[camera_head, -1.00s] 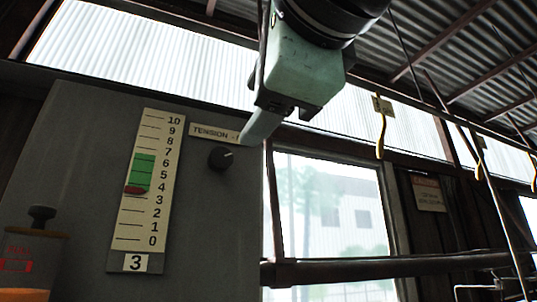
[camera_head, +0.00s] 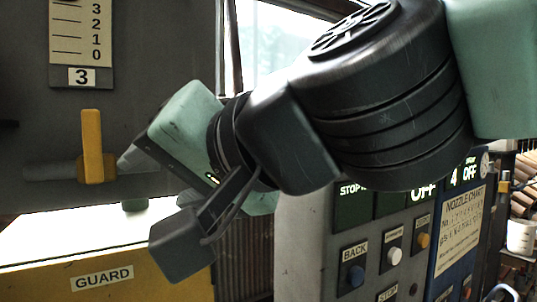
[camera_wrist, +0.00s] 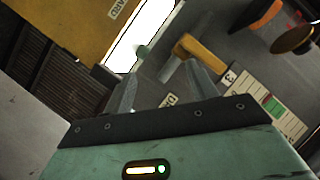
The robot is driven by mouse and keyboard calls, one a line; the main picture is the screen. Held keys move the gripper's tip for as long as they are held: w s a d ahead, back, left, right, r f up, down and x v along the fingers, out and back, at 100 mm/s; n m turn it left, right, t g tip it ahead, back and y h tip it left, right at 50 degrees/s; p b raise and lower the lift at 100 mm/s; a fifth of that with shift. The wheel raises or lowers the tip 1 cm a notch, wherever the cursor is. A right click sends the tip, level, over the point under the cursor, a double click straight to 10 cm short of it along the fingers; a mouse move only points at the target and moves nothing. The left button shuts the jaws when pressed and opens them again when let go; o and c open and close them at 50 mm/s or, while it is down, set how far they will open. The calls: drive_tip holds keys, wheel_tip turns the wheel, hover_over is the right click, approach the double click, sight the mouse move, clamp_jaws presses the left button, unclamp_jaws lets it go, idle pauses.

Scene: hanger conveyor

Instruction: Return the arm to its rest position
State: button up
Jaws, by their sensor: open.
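My gripper (camera_head: 132,158), with its pale green body, is at the middle left of the head view, fingers pointing left toward the grey panel. In the wrist view my gripper (camera_wrist: 160,78) shows two grey fingers spread apart with nothing between them. A yellow lever handle (camera_head: 92,146) on a grey shaft stands on the panel just beyond the fingertips. It also shows in the wrist view (camera_wrist: 200,50), past the right finger. I cannot tell whether a finger touches it. My black arm links cross the head view and hide much of its middle.
A yellow guard box (camera_head: 60,255) labelled GUARD is below left, with a bright white opening above it. A control console (camera_head: 330,235) with buttons stands behind and below my arm, beside a blue nozzle chart panel (camera_head: 460,215). A scale plate (camera_head: 82,45) is at the upper left.

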drive_tip(key=s+d+f+n+g+h, duration=0.15)
drive_tip(key=d+f, duration=0.25)
drive_tip(key=f, duration=0.5)
drive_tip(key=s+d+f+n+g+h, duration=0.1)
drive_tip(key=d+f+n+g+h, duration=0.2)
drive_tip(key=f, duration=0.6)
drive_tip(key=s+d+f+g+h, duration=0.2)
drive_tip(key=s+d+f+h, duration=0.1)
drive_tip(key=d+f, duration=0.3)
drive_tip(key=s+d+f+n+g+h+b, duration=0.1)
drive_tip(key=s+d+f+h, duration=0.1)
drive_tip(key=d+f, duration=0.5)
drive_tip(key=d+h, duration=0.1)
drive_tip(key=d, duration=0.3)
drive_tip(key=shift+s+d+f+g+b, duration=0.2)
drive_tip(key=shift+s+f+g+b, duration=0.1)
drive_tip(key=shift+s+g, duration=0.1)
drive_tip(key=shift+r+h, duration=0.1)
drive_tip(key=shift+h, duration=0.15)
